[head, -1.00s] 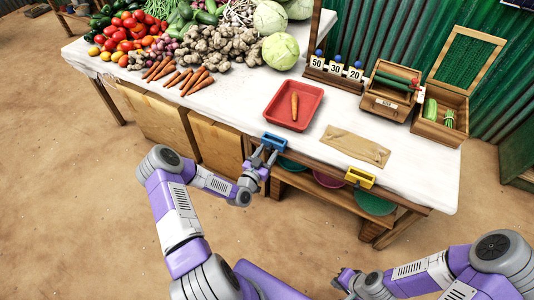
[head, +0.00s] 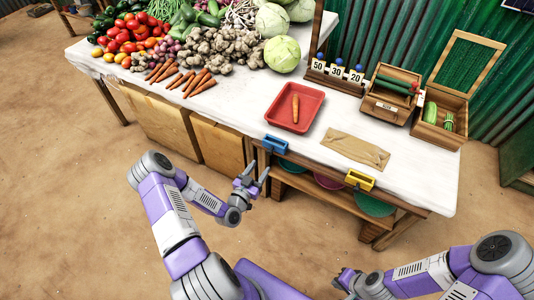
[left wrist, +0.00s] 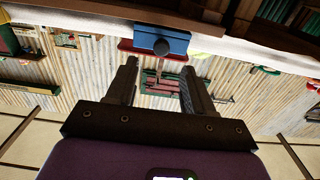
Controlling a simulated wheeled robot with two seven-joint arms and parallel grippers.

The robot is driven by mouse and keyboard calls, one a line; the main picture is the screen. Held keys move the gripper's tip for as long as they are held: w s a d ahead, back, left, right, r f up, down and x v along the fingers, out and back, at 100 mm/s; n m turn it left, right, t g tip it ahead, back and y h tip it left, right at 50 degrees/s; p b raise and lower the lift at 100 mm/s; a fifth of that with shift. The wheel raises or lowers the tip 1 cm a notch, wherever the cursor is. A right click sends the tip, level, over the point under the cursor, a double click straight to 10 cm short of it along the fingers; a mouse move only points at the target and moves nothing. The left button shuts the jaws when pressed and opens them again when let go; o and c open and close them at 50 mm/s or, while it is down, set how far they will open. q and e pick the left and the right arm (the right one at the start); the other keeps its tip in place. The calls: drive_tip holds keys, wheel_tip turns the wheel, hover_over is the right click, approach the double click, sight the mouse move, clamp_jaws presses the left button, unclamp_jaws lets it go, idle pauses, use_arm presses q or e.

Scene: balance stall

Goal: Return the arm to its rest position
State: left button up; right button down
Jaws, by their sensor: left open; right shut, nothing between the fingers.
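My left gripper (head: 254,178) is open and empty, in front of the stall table's near edge and apart from it. In the left wrist view its two fingers (left wrist: 158,85) stand apart with nothing between them. The blue holder (head: 275,144) on the table edge is just beyond the fingers; it also shows in the left wrist view (left wrist: 172,40). My right gripper (head: 340,278) is low at the bottom of the head view, shut and well away from the table. The red tray (head: 273,113) holds one carrot (head: 295,107).
The white-topped table (head: 235,107) carries vegetables at the left and back. The dirt floor before the table is clear.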

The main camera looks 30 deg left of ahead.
use_arm(q)
drive_tip(key=s+d+f+g+h+p, duration=0.1)
drive_tip(key=d+f+g+h, duration=0.25)
drive_tip(key=d, duration=0.35)
drive_tip(key=s+d+f+g+h+p, duration=0.1)
drive_tip(key=d+f+g+h, duration=0.1)
drive_tip(key=d+g, duration=0.35)
drive_tip(key=s+d+n+g, duration=0.1)
drive_tip(key=s+d+g, duration=0.3)
drive_tip(key=s, duration=0.4)
drive_tip(key=s+d+n+g+p, duration=0.1)
drive_tip(key=s+d+g, duration=0.3)
drive_tip(key=s+d, duration=0.2)
drive_tip(key=s, duration=0.2)
drive_tip(key=shift+s+f+g, duration=0.2)
drive_tip(key=shift+s+g, duration=0.1)
drive_tip(key=shift+s, duration=0.05)
